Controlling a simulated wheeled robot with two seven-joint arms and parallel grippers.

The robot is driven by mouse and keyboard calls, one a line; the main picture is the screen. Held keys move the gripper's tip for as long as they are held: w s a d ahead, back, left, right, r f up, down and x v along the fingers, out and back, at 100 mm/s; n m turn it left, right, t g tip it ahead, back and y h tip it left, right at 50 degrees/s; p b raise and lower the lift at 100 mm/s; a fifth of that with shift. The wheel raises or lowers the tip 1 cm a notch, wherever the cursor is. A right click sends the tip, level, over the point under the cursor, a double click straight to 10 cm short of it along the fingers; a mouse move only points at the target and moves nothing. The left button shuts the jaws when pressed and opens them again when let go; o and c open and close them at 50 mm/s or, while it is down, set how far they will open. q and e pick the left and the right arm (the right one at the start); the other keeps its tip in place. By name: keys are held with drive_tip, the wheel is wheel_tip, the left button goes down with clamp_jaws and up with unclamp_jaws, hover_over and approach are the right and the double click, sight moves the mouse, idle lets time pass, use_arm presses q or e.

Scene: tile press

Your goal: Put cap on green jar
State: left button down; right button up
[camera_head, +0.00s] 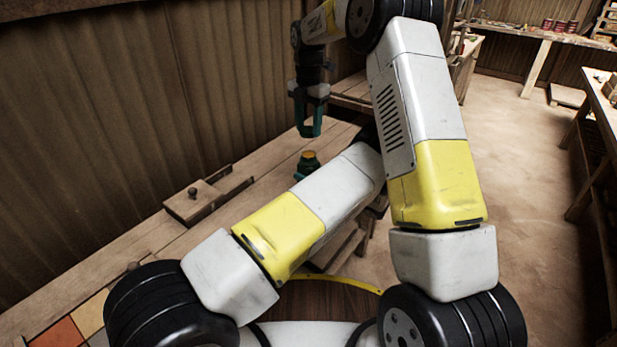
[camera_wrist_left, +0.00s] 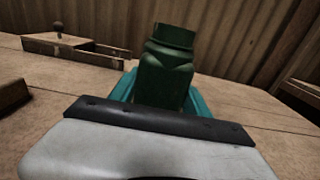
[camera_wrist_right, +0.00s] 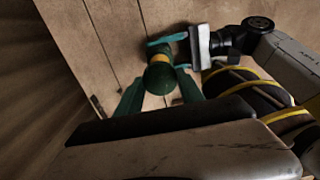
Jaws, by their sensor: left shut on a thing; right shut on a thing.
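The green jar (camera_wrist_left: 166,78) stands upright between the teal fingers of my left gripper (camera_wrist_left: 160,95), which is shut on it. In the head view the jar (camera_head: 307,164) shows a yellow top, and my left gripper (camera_head: 299,176) is largely hidden behind my arm. My right gripper (camera_head: 310,133) points down above the jar, with a gap between them. In the right wrist view my right gripper (camera_wrist_right: 160,88) is shut on a dark green round piece, apparently the cap (camera_wrist_right: 161,80). The jar's yellow rim (camera_wrist_right: 156,59) shows just behind it.
A wooden box with a knob (camera_head: 194,203) stands on the bench (camera_head: 262,190) left of the jar. Coloured tiles (camera_head: 62,333) lie at the lower left. A corrugated wall (camera_head: 110,110) runs behind the bench. The floor (camera_head: 515,150) at right is open.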

hover_over(308, 154)
drive_tip(key=shift+s+d+f, duration=0.1)
drive_tip(key=shift+s+f, duration=0.05)
drive_tip(key=shift+f, duration=2.35)
drive_tip(key=shift+f, duration=0.1)
drive_tip(key=shift+f, duration=0.8)
drive_tip(key=shift+f, duration=0.6)
